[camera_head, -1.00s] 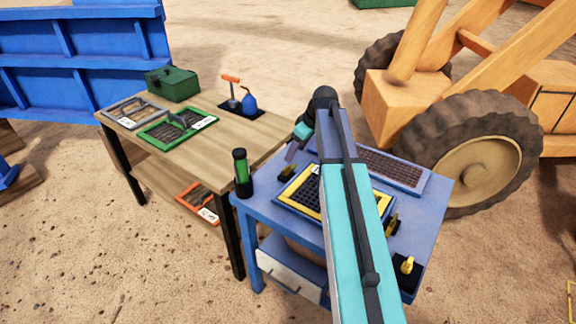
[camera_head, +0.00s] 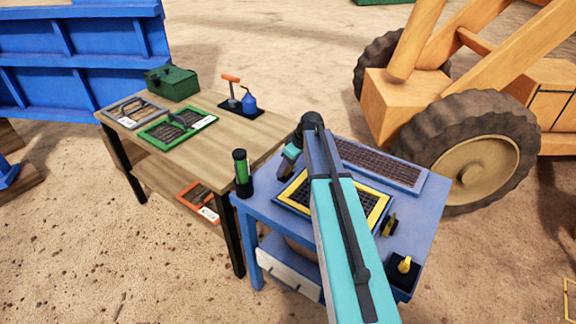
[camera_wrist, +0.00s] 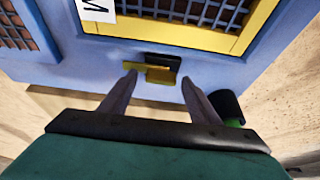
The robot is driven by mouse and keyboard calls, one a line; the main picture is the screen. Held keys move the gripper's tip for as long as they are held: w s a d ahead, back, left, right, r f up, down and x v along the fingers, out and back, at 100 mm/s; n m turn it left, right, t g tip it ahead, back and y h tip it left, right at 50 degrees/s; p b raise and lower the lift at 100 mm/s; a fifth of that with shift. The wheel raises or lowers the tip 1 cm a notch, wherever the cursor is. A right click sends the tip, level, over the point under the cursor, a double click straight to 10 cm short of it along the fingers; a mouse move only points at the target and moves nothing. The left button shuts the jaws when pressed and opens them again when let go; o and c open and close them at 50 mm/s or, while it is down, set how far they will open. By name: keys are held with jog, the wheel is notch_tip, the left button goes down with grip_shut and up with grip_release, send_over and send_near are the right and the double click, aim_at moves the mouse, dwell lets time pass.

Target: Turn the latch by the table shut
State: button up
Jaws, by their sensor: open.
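The latch by the table is in the wrist view: a black block (camera_wrist: 164,62) with a yellow bar (camera_wrist: 136,66) reaching out to its left, on the blue stand beside the yellow-framed screen (camera_wrist: 180,32). My gripper (camera_wrist: 160,77) is open and empty, its two fingertips on either side of the latch in the picture. I cannot tell whether they touch it. In the head view my gripper (camera_head: 287,160) is over the stand's left edge, and my arm hides most of the latch there. A second yellow latch (camera_head: 389,222) is on the screen's right side.
The wooden table (camera_head: 235,150) with framed screens stands left of the blue stand (camera_head: 425,205). A green cylinder in a black holder (camera_head: 242,175) is at the stand's left corner, close to my gripper. A yellow knob on a black base (camera_head: 404,266) is at the front right.

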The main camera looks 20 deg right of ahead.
jog(key=shift+f, duration=0.1)
jog(key=shift+c, duration=0.4)
jog(key=c, duration=1)
jog(key=shift+d, duration=0.1)
